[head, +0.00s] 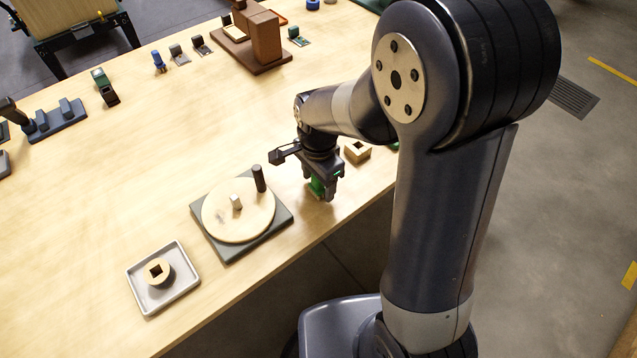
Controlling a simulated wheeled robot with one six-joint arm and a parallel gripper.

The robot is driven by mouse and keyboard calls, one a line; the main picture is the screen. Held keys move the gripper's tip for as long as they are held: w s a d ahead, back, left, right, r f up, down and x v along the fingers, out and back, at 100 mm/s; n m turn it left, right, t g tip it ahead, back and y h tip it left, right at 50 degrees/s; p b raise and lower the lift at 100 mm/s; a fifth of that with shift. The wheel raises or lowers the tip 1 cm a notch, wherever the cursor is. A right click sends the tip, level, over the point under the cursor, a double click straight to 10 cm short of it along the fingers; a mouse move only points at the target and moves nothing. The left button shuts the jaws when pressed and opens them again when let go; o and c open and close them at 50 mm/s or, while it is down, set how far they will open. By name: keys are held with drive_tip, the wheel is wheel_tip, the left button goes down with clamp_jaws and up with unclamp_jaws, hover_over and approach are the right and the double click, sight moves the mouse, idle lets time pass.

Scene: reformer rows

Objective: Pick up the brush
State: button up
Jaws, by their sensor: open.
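My gripper (325,193) points down over the wooden table near its front edge, right of the round turntable. Its jaws are open. A small green thing (316,187) shows at the jaws, partly hidden by them; I cannot tell whether it is the brush or whether the fingers touch it. No other thing in view is clearly a brush. A green and dark upright piece (105,88) stands at the far left, and a small blue piece (159,62) stands at the back; both are too small to identify surely.
A turntable (222,215) with a dark peg (259,179) stands close left of my gripper. A grey tray (184,289) holds a round wooden piece (157,271). A wooden block with a square hole (357,151) is just behind right. The table's left middle is clear.

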drive_tip(key=shift+f, duration=0.55)
drive_tip(key=c, duration=1.1)
